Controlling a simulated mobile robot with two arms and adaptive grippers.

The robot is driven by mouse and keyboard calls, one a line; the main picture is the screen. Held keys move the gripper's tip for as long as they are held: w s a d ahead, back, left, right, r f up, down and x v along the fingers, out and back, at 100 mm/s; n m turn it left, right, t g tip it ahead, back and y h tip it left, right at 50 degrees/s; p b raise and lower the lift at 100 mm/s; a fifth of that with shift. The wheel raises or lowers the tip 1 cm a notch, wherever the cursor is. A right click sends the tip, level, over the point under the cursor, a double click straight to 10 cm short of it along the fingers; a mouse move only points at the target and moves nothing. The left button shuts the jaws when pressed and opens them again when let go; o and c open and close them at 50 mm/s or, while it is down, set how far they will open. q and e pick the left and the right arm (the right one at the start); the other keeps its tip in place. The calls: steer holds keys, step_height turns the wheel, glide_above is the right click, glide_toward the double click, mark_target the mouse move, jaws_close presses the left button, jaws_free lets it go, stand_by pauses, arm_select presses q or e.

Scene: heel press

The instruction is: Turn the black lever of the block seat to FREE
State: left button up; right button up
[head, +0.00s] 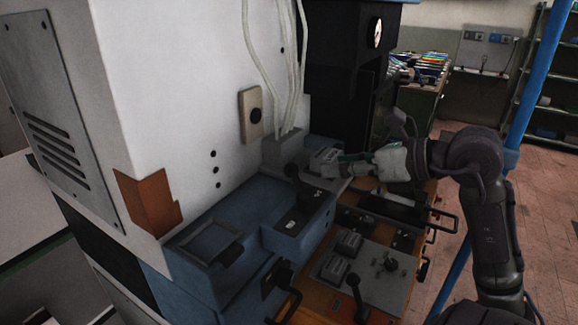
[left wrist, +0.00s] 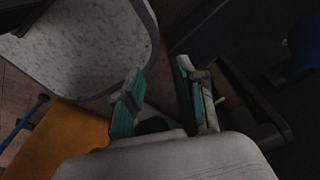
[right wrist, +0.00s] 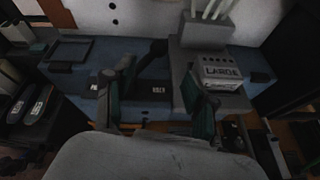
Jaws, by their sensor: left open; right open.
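A grey seat (right wrist: 183,52) holding a block marked LARGE (right wrist: 222,73) is to the lever's right. My right gripper (right wrist: 158,72) is open and empty; in the head view it (head: 328,163) is right of the lever, by the block. The lever's FREE marking is not readable. My left gripper (left wrist: 159,69) is open and empty, outside the head view.
A grey panel (head: 395,262) with another black lever (head: 354,286) lies in front. Black handles (head: 441,222) stick out on the right. White cables (head: 270,62) rise behind the seat. The white machine wall (head: 175,80) bounds the left. Open floor (head: 480,110) lies right.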

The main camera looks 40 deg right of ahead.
mark_target(297, 170)
steer(key=shift+w+a+f, duration=0.3)
steer(key=shift+w+a, duration=0.15)
steer(key=shift+w, duration=0.15)
steer(key=shift+w+a+f, duration=0.25)
steer(key=shift+w+a, duration=0.15)
steer(key=shift+w, duration=0.15)
steer(key=shift+d+x, duration=0.25)
steer(key=shift+x, duration=0.95)
steer(key=x, duration=0.4)
steer(key=shift+d, duration=0.35)
steer(key=shift+w+a+f, duration=0.25)
steer(key=shift+w+a, duration=0.25)
steer(key=shift+w, duration=0.3)
steer(key=shift+w+f, duration=0.1)
steer(key=shift+w, duration=0.05)
steer(key=shift+w+d+f, duration=0.1)
steer(key=c, duration=0.5)
arm_select(q)
steer(key=shift+s+a+f, duration=0.1)
steer(key=shift+s+a, duration=0.25)
steer(key=shift+s, duration=0.25)
steer(key=shift+s+a+f, duration=0.1)
steer(key=shift+s+a, duration=0.25)
steer(key=shift+s, duration=0.2)
arm_select(e)
jaws_close()
